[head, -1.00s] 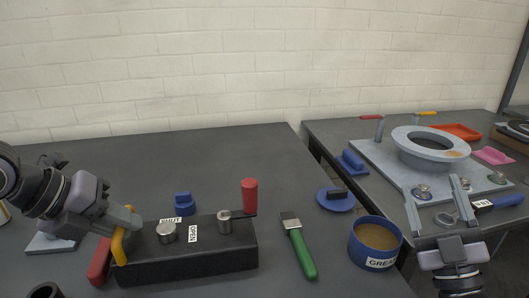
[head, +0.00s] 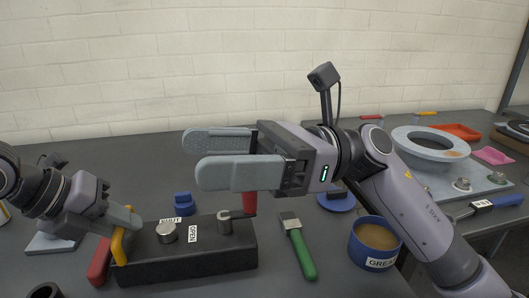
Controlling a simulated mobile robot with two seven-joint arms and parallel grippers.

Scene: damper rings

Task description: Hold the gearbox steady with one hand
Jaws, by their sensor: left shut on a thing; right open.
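The gearbox (head: 190,262) is a long black block on the dark table at lower left. Its top carries labels reading SHUT and OPEN, a silver knob (head: 166,233) and a silver post (head: 225,222). A yellow handle (head: 120,246) stands at its left end. My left gripper (head: 128,222) is shut on the yellow handle. A red-handled lever (head: 249,203) stands at the right end, its top hidden behind my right gripper. My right gripper (head: 222,157) is open and empty, above the gearbox with its fingers pointing left.
A green-handled scraper (head: 300,248) and a blue grease tub (head: 375,243) lie right of the gearbox. A blue block (head: 183,203) sits behind it, a red grip (head: 100,262) by its left end. A grey flanged ring (head: 432,147) stands on the right-hand table.

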